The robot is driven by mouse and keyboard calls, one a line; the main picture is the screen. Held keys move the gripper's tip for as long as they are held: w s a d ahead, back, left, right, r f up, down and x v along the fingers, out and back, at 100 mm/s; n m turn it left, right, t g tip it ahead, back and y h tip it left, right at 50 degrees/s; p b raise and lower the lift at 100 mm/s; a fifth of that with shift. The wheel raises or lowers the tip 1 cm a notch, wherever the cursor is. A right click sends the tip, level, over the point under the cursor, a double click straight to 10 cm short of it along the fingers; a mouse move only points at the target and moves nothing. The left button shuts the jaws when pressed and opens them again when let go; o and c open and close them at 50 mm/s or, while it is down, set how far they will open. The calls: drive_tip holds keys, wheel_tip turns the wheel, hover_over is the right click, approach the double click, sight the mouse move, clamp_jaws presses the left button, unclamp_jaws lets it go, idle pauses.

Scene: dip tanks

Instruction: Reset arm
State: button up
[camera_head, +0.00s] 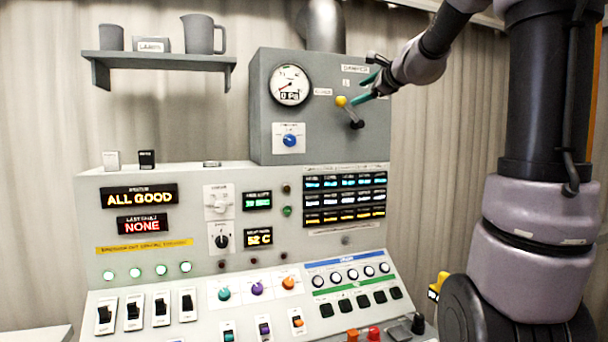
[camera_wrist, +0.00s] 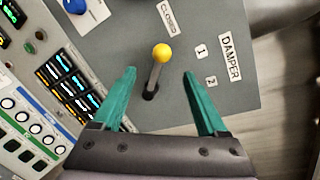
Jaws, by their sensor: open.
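My gripper (camera_head: 364,87) is at the right side of the grey damper box (camera_head: 262,110), near the damper lever. In the wrist view my gripper (camera_wrist: 158,82) has two teal fingers spread apart and empty. The damper lever with its yellow knob (camera_wrist: 162,53) stands between and beyond the fingertips, and neither finger visibly touches it. In the head view the yellow knob (camera_head: 341,101) is up and left of the lever's dark pivot. In the wrist view a "CLOSED" label (camera_wrist: 167,18) is above the knob, and marks "1", "2" and "DAMPER" (camera_wrist: 230,55) are to the right.
The console (camera_head: 150,240) below carries switches, knobs, lit displays and buttons. A round gauge (camera_head: 290,85) and a blue knob (camera_head: 290,140) are on the box's left. A shelf (camera_head: 160,60) with a jug (camera_head: 203,34) is at upper left. A pipe rises behind the box.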

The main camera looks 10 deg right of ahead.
drive_tip(key=s+a+f+n+g, duration=0.2)
drive_tip(key=s+a+f+n, duration=0.1)
drive_tip(key=s, duration=0.3)
drive_tip(key=s+a+f+n+g+y, duration=0.1)
drive_tip(key=s+a+f+n, duration=0.2)
drive_tip(key=s+n, duration=0.15)
drive_tip(key=s+a+f+n+g, duration=0.2)
drive_tip(key=s+a+f, duration=0.1)
drive_tip(key=s, duration=0.3)
drive_tip(key=s+d+f+n+g+h, duration=0.3)
drive_tip(key=s+f+n, duration=0.4)
drive_tip(key=s+f, duration=0.4)
drive_tip(key=s, duration=0.4)
drive_tip(key=shift+s+f, duration=0.3)
drive_tip(key=shift+n, duration=0.25)
